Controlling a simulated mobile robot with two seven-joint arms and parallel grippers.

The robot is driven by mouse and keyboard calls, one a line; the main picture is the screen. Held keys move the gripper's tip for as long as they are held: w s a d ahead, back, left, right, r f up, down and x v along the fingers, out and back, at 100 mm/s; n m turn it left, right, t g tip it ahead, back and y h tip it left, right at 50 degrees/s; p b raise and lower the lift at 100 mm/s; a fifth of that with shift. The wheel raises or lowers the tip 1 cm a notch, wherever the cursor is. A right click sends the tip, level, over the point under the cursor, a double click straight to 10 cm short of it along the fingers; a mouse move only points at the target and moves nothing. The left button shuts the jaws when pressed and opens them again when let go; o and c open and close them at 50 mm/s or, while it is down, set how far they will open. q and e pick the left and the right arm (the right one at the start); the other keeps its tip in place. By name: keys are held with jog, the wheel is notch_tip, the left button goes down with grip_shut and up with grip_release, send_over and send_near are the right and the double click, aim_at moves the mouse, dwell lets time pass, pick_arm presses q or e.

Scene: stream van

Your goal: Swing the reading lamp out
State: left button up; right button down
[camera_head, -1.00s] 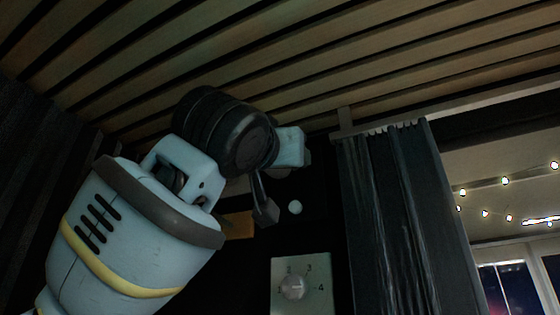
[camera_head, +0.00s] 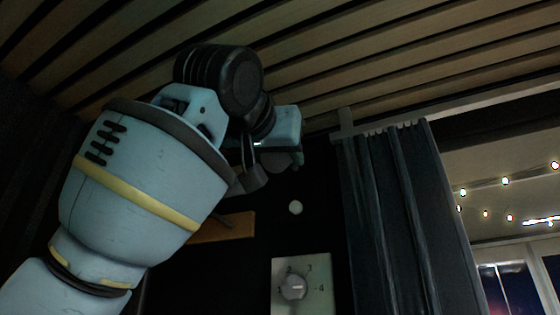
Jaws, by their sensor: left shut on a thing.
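My left gripper (camera_head: 270,168) is high in the middle of the view, below the slatted ceiling. It is seen from behind, its pale body partly hidden by my dark wrist. One grey finger hangs at its left side; the other side is poorly seen. A dark grey rounded shape, which looks like the reading lamp's head (camera_head: 279,159), sits between the fingers, and the gripper is shut on it. The lamp's mount and arm are hidden or lost in the dark. My right gripper is not in view.
A wooden piece (camera_head: 235,226) lies behind my forearm. A dark curtain (camera_head: 400,220) hangs at the right. The slatted ceiling (camera_head: 400,65) is close above.

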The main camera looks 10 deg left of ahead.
pick_arm(q)
jog(key=shift+s+a+r+g, duration=0.2)
jog(key=shift+r+g, duration=0.2)
jog(key=shift+g, duration=0.4)
jog(key=shift+d, duration=0.1)
jog(key=shift+g, duration=0.4)
jog(key=o, duration=1)
jog(key=shift+w+f, duration=0.1)
jog(key=shift+v, duration=3.95)
jog(key=shift+d, duration=0.15)
